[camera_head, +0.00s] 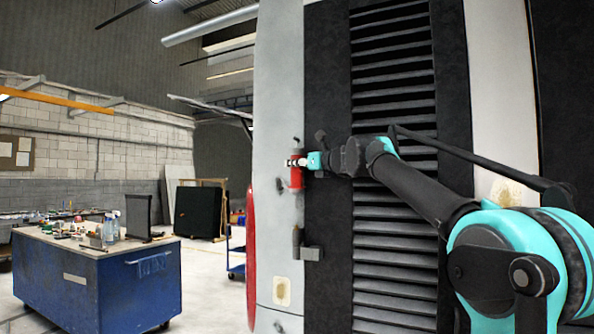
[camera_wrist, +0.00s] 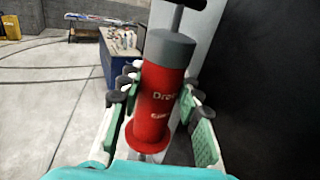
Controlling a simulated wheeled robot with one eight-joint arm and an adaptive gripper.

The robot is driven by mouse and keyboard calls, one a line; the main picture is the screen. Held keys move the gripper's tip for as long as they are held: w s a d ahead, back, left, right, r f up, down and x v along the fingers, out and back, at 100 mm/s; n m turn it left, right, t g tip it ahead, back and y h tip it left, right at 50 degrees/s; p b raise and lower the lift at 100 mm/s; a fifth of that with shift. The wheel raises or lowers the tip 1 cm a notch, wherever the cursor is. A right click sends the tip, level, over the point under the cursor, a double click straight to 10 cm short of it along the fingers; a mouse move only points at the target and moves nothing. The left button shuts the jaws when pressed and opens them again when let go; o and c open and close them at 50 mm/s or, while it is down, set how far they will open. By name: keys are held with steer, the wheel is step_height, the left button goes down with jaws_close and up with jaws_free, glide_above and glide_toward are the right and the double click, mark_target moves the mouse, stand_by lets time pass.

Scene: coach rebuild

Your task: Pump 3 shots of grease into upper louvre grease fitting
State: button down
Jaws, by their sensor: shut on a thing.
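A red grease gun (camera_wrist: 158,98) with a grey cap and a black T-handle stands between the fingers of my gripper (camera_wrist: 160,100) in the wrist view. My gripper is shut on its red barrel. In the head view the red grease gun (camera_head: 296,176) is small, upright and close to the light grey coach panel, with my gripper (camera_head: 299,162) at its side. The louvre (camera_head: 393,110) is a tall column of dark slats behind my arm. I cannot make out the upper grease fitting, or whether the gun touches it.
A small bracket with a cylinder (camera_head: 303,245) sticks out from the panel below the gun. A blue workbench (camera_head: 100,275) with bottles and tools stands at the left, and a blue trolley (camera_head: 236,262) stands behind. The floor between bench and coach is clear.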

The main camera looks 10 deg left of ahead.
steer(key=shift+r, duration=0.15)
steer(key=s+a, duration=0.2)
steer(key=s, duration=0.5)
steer(key=shift+s+a, duration=0.3)
steer(key=shift+a, duration=0.1)
stand_by(0.5)
stand_by(0.4)
